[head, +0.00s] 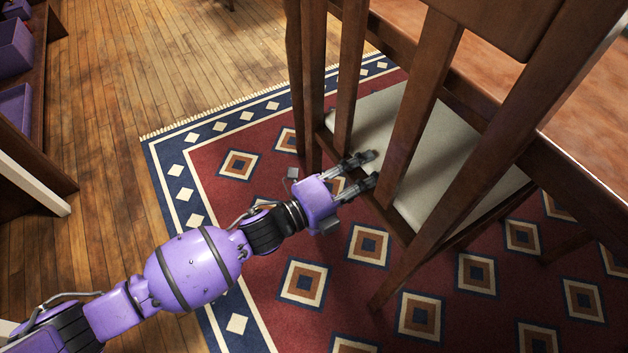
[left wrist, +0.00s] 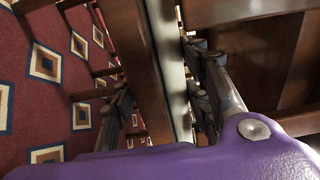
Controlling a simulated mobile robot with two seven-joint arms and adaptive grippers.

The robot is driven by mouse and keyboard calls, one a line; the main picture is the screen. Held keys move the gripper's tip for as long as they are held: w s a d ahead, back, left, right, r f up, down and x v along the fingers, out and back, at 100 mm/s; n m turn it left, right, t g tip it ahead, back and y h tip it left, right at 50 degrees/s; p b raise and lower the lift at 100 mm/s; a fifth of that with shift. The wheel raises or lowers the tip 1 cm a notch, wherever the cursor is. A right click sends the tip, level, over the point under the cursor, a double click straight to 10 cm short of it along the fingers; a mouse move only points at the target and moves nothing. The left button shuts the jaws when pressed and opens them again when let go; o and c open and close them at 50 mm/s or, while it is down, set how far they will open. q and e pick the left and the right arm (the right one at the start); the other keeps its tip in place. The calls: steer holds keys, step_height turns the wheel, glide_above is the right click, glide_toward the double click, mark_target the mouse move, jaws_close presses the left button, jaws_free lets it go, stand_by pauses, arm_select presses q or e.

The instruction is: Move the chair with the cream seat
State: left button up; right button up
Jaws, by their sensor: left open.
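The chair with the cream seat (head: 450,150) stands on the patterned rug, its dark wooden slatted back (head: 412,95) towards me. My left gripper (head: 371,168) is open at the rear edge of the seat, low between the back slats. In the left wrist view, a dark wooden bar (left wrist: 140,50) of the chair and a strip of the cream seat (left wrist: 172,70) lie between the spread fingers (left wrist: 165,85). I cannot tell whether either finger touches the wood. My right gripper is not in view.
A wooden table (head: 590,105) stands close behind the chair, at the right. The red and blue rug (head: 240,225) lies under the chair. A dark shelf unit with purple boxes (head: 15,50) is at the left edge. The wooden floor (head: 110,150) between is clear.

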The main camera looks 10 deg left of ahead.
arm_select(q)
steer(key=shift+o, duration=1.3)
steer(key=shift+r, duration=0.1)
steer(key=shift+a, duration=0.1)
steer(key=shift+s+a+r, duration=0.1)
steer(key=shift+s+a, duration=0.05)
steer(key=shift+a, duration=0.05)
steer(key=p+v, duration=0.4)
steer(key=v, duration=0.7)
steer(key=shift+s+a, duration=0.1)
steer(key=shift+a, duration=0.05)
